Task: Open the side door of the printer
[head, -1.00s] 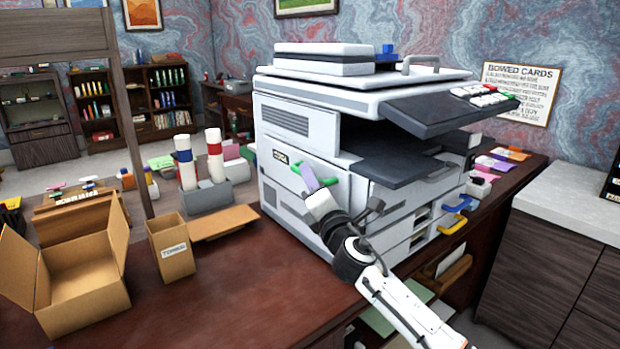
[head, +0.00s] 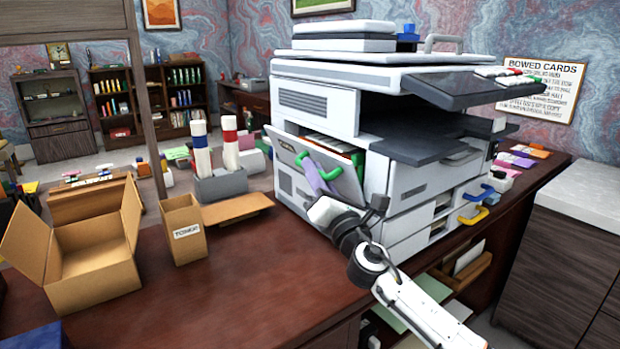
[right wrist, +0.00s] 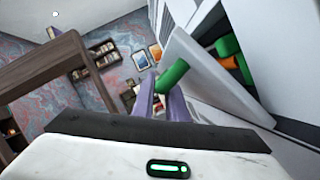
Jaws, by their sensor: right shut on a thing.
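The printer (head: 330,108) stands on the dark wooden desk. Its white side door (head: 347,186) is tilted outward at the top, leaving a gap with orange and green parts inside. The door also shows in the right wrist view (right wrist: 215,85). My right gripper (head: 318,172) has its purple fingers shut on the door's green handle (head: 331,174). In the right wrist view the handle (right wrist: 172,76) sits at the fingertips (right wrist: 162,88). The lower part of the door is partly hidden by my right wrist. My left gripper is not in view.
An open cardboard box (head: 90,262), a smaller toner box (head: 184,232) and a grey holder (head: 221,187) with white tubes stand left of the printer. A flat cardboard piece (head: 236,208) lies near the door. The desk's front middle is clear.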

